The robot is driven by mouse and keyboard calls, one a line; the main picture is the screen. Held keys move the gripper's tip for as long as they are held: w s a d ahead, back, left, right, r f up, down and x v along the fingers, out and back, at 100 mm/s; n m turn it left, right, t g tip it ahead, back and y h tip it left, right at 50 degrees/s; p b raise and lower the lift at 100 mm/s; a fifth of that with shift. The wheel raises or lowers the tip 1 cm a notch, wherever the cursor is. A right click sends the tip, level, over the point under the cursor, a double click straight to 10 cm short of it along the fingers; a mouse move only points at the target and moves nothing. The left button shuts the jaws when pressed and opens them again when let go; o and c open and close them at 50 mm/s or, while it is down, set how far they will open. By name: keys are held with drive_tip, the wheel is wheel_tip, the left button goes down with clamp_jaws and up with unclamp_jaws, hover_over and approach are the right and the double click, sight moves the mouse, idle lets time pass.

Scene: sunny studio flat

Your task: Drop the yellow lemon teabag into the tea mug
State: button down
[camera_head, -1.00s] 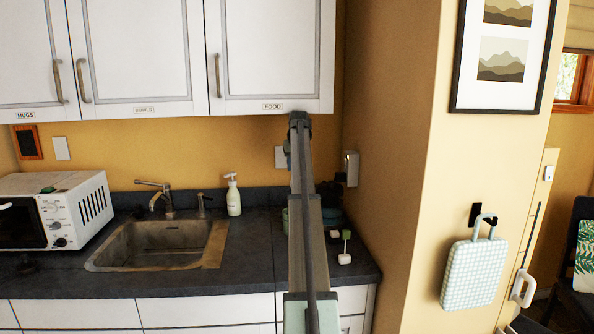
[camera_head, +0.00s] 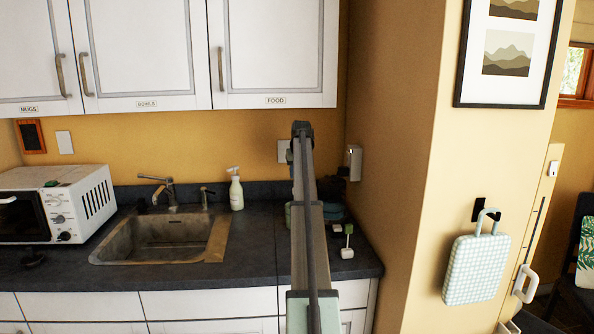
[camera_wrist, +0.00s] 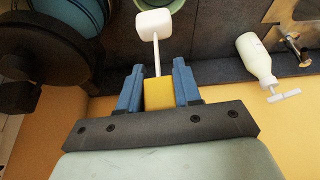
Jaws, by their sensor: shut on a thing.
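The yellow lemon teabag shows in the wrist view as a yellow tag (camera_wrist: 158,93) with a white string and a white bag (camera_wrist: 153,24) at its far end. My gripper (camera_wrist: 158,88) is shut on the yellow tag between its two blue fingers. In the head view, my gripper's fingers and the teabag are mostly hidden by my arm. A pale green rim (camera_wrist: 182,4), possibly the tea mug, is cut off at the top edge of the wrist view, just beyond the white bag. I cannot tell whether the bag is over it.
A green-tagged teabag (camera_head: 347,242) lies on the counter (camera_head: 260,240) right of my arm. A dark round appliance (camera_wrist: 45,60) fills the wrist view's left side. A soap bottle (camera_head: 236,193), sink (camera_head: 160,240) and microwave (camera_head: 75,205) stand left. The wall closes off the right.

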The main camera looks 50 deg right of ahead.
drive_tip(key=c, duration=0.7)
unclamp_jaws()
drive_tip(key=shift+r, duration=0.15)
drive_tip(key=v, duration=1.3)
drive_tip(key=shift+s+a+r, duration=0.15)
drive_tip(key=shift+r, duration=0.1)
